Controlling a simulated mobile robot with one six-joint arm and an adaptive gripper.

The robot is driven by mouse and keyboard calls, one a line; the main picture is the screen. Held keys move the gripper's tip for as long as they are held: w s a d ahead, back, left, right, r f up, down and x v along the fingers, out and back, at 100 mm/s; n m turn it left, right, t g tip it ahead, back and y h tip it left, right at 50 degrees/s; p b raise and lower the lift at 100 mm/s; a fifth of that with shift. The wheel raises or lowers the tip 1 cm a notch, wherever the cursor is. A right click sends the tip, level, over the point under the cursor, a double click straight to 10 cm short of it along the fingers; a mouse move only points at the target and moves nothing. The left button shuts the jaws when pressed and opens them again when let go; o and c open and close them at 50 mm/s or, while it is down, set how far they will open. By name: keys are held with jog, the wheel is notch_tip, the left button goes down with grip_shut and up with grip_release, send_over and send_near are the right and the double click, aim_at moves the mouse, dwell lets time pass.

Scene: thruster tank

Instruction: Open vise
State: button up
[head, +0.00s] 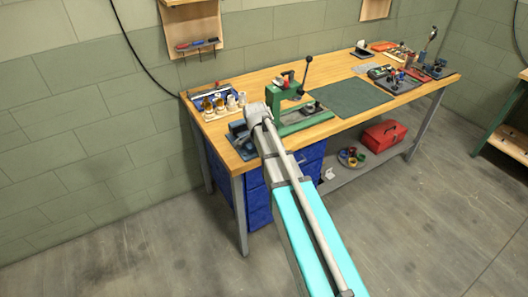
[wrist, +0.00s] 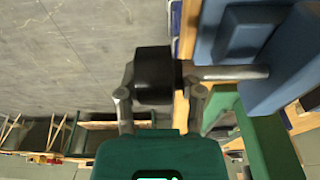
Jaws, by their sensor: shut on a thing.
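The blue vise (head: 238,140) sits at the near left corner of the wooden bench, partly hidden behind my arm. In the wrist view its blue body (wrist: 284,62) fills the upper right, with a grey rod (wrist: 235,72) running left from it to a dark handle end (wrist: 153,68). My gripper (wrist: 160,92) has its two grey fingers on either side of this dark end and is shut on it. In the head view my gripper (head: 258,118) reaches over the bench edge at the vise. The gap between the jaws cannot be made out.
A green press (head: 280,101) with a tall lever stands just right of the vise, close to my gripper. A tray of bottles (head: 220,105) lies behind. A green mat (head: 348,98) covers the bench middle. Blue drawers (head: 257,190) and a red toolbox (head: 384,135) are below.

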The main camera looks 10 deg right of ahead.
jog(key=shift+s+d+h, duration=0.1)
jog(key=shift+s+h, duration=0.25)
jog(key=shift+h, duration=0.45)
jog(key=o, duration=1)
jog(key=shift+w, duration=0.15)
jog(key=shift+r+y, duration=0.1)
jog(key=shift+y, duration=0.4)
